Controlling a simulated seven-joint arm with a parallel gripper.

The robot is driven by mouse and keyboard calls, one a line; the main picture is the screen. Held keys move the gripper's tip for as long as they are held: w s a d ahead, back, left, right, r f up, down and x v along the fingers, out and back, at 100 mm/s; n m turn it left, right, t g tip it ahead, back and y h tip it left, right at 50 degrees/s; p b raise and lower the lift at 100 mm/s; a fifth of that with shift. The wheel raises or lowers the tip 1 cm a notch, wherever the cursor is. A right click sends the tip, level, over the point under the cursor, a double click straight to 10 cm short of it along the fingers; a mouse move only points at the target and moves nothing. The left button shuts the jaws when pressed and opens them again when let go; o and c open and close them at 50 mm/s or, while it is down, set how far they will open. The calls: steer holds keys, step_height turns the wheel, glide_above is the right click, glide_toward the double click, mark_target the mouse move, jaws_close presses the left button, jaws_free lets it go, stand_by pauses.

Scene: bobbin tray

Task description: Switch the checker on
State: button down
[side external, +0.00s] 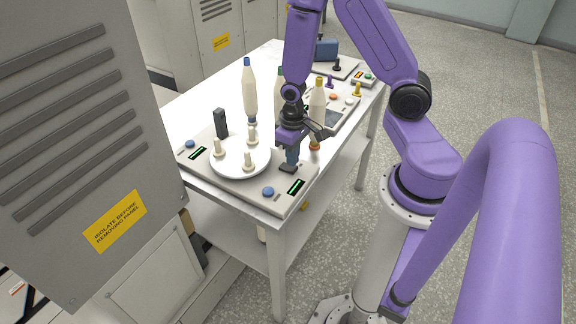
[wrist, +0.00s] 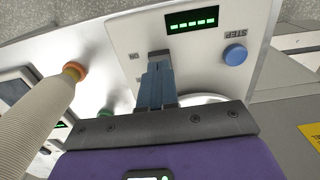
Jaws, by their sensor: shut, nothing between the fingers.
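A grey panel unit (side external: 225,182) lies at the near end of the white table. It carries a white round plate (side external: 240,158) with several pale pegs, blue buttons and green-lit displays. In the wrist view the panel (wrist: 205,47) shows a lit display (wrist: 191,19), a blue button (wrist: 235,54) marked STEP and a small label beside the fingertips, apparently ON. A dark switch-like block (side external: 287,169) sits by the near display. My gripper (side external: 292,160) is shut and empty, pointing down at this block. The blue fingers (wrist: 158,66) hide part of it; contact cannot be told.
A cream bobbin with a blue tip (side external: 250,92) and one with a yellow tip (side external: 317,103) stand close to my gripper. A dark upright block (side external: 221,123) stands behind the plate. Other panels with buttons (side external: 340,115) lie farther back. A grey cabinet (side external: 75,120) stands at left.

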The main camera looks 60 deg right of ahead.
mark_target(292, 169)
steer(key=shift+f, duration=0.9)
stand_by(0.6)
steer(key=shift+r, duration=3.5)
steer(key=s+a+r+n, duration=1)
steer(key=s+r+n, duration=0.2)
steer(key=s, duration=0.4)
steer(key=shift+a+r+n, duration=0.15)
steer(key=shift+r+n, duration=0.15)
steer(key=shift+r, duration=0.5)
